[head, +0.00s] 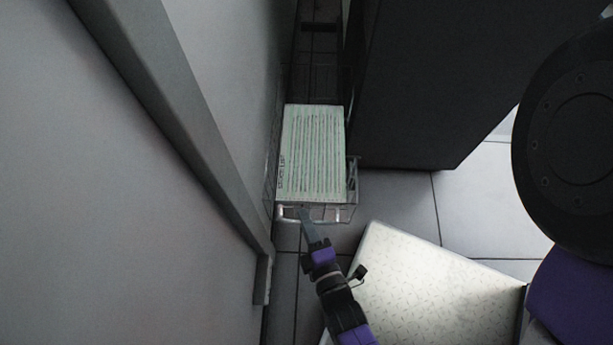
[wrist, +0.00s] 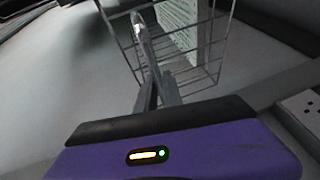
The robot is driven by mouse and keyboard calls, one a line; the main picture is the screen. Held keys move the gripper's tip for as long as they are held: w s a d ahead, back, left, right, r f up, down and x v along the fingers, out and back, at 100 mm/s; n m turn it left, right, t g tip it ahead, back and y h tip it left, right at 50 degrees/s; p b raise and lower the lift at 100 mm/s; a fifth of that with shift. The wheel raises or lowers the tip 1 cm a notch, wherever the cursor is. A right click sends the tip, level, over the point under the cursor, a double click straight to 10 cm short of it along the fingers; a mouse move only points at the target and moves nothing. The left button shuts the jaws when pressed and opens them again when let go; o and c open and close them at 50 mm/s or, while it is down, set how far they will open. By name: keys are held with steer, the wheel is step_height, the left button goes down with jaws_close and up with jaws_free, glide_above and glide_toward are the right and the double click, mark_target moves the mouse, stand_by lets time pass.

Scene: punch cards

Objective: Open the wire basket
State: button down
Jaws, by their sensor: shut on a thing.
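The wire basket (head: 354,187) is a thin metal frame in the narrow gap between the pale wall and a dark cabinet. It extends partly out past the cabinet's edge. A stack of pale green printed punch cards (head: 313,150) lies in it and hides most of its floor. My gripper (head: 306,214) is at the basket's front and is shut on its handle bar (head: 287,217). In the wrist view, my gripper (wrist: 139,18) reaches to the top of the wire basket (wrist: 207,70), with the cards (wrist: 178,25) behind the wires. The exact contact is small and partly hidden.
The dark cabinet (head: 430,80) stands close on the basket's right, and the pale wall (head: 150,200) with a raised rail runs close on its left. A light speckled platform (head: 430,300) is at lower right. Tiled floor (head: 400,205) is open in front of the cabinet.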

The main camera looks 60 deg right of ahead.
steer(key=shift+s+a, duration=0.35)
steer(key=shift+a, duration=0.45)
steer(key=c, duration=1.5)
jaws_free()
steer(key=v, duration=0.7)
steer(key=shift+s+a+p, duration=0.2)
steer(key=shift+s+p, duration=0.1)
steer(key=shift+r, duration=0.15)
